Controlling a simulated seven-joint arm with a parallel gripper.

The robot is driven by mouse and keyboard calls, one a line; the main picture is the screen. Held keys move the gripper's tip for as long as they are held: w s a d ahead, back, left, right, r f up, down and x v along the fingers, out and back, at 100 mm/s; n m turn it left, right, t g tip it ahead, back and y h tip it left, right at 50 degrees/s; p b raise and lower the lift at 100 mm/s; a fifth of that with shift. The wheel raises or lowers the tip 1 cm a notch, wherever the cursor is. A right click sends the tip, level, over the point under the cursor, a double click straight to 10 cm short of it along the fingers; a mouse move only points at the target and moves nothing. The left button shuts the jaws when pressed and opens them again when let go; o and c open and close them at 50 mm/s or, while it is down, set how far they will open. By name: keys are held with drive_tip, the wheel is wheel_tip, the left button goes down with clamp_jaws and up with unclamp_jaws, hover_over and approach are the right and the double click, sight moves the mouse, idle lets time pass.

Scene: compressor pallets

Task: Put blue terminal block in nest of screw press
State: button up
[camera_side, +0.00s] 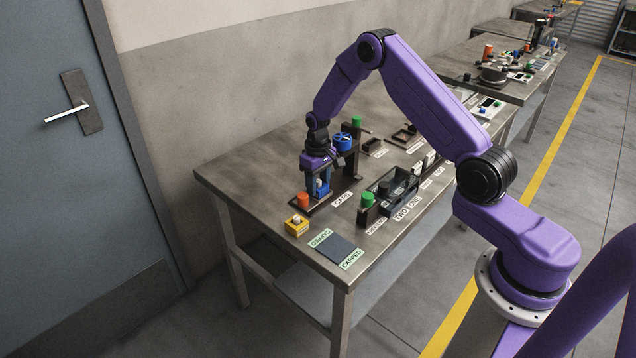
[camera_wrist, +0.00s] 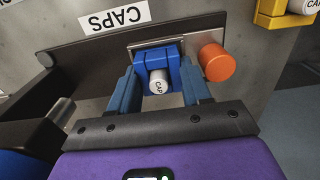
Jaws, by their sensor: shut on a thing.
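My gripper (camera_side: 318,186) points down at the front end of the screw press and is shut on the blue terminal block. The blue terminal block (camera_wrist: 174,70) shows between my fingers in the wrist view, with a white cylinder marked CAP (camera_wrist: 158,81) at its middle. The screw press (camera_side: 352,160) has a dark base, a dark upright and a blue handwheel (camera_side: 343,141). In the wrist view, the block is over a silver plate (camera_wrist: 143,45) on the press base, beside an orange cylinder (camera_wrist: 216,62). The block hides the nest, and I cannot tell whether it is fully seated.
A yellow block (camera_side: 297,226) with a white cap stands near the table's left edge. A dark mat (camera_side: 339,248) with green labels lies in front. A dark fixture with a green cylinder (camera_side: 368,200) stands to the right. Several small trays and parts lie farther back.

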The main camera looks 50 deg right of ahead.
drive_tip(key=shift+f, duration=0.15)
drive_tip(key=o, duration=1.1)
drive_tip(key=shift+o, duration=0.2)
